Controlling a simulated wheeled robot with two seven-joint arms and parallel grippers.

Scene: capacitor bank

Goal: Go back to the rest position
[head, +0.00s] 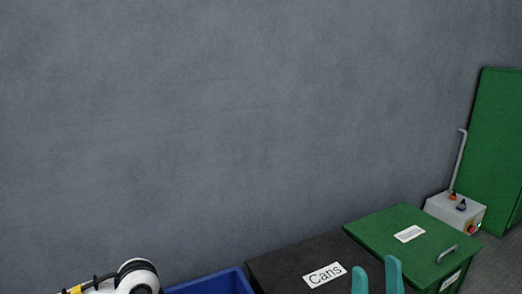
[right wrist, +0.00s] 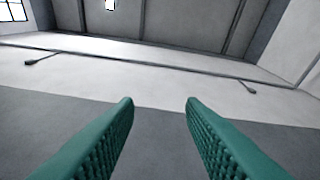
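My right gripper (head: 377,276) shows at the bottom edge of the head view, its two teal fingers pointing up and apart. It appears in front of the black Cans box and beside the green lidded box. In the right wrist view the same fingers (right wrist: 160,103) are spread with nothing between them, facing the wall and ceiling. A white and black part of my left arm (head: 135,276) shows at the bottom left of the head view. My left gripper is not visible there.
A blue bin (head: 212,283) stands at the bottom, left of the black box labelled Cans (head: 285,265). A green box with a handled lid (head: 392,229) stands right of it. A grey control box with a lever (head: 452,207) and a green cabinet (head: 498,140) are at far right. A grey wall lies behind.

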